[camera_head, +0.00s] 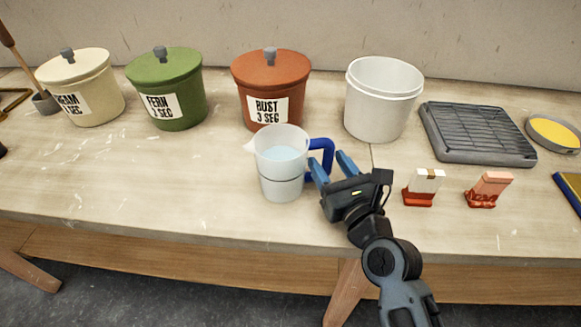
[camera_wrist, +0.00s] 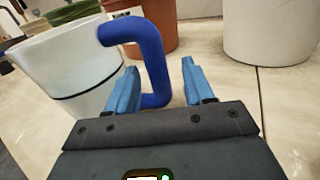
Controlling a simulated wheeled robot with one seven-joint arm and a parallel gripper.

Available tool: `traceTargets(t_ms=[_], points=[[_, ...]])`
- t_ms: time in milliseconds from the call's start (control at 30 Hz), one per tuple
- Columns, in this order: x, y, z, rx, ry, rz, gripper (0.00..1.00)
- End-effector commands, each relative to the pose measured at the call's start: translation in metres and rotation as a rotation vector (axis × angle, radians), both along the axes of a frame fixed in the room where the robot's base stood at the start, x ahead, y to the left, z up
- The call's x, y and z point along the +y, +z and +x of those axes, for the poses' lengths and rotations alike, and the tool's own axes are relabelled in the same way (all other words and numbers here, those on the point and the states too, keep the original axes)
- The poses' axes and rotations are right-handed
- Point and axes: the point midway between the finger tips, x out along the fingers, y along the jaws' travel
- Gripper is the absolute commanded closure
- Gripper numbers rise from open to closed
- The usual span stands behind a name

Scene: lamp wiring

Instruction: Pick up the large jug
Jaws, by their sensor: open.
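The large jug (camera_head: 281,165) is a translucent white measuring jug with a dark line around it and a blue handle (camera_head: 322,153). It stands upright on the table, with bluish contents showing inside. My gripper (camera_head: 332,168) is at the handle's side, to the right of the jug. In the wrist view the jug (camera_wrist: 65,72) is at the left, and its blue handle (camera_wrist: 152,62) reaches down between the open blue fingers (camera_wrist: 160,88). The handle looks nearer the left finger. I cannot tell whether either finger touches it.
Cream (camera_head: 85,90), green (camera_head: 168,90) and rust-red (camera_head: 271,90) lidded pots stand behind, with a white bucket (camera_head: 381,105) beside them. A grey rack (camera_head: 478,133) and two small stands, white-topped (camera_head: 424,187) and pink (camera_head: 489,189), are at the right. The table's front left is clear.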

Motion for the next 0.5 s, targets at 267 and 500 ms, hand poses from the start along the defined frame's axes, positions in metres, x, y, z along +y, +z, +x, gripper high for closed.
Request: traceTargets(t_ms=[267,500], points=[[0.015,-0.002,0.027,0.0,-0.001,0.0,0.48],[0.016,-0.001,0.029,0.0,0.0,0.0,0.48]])
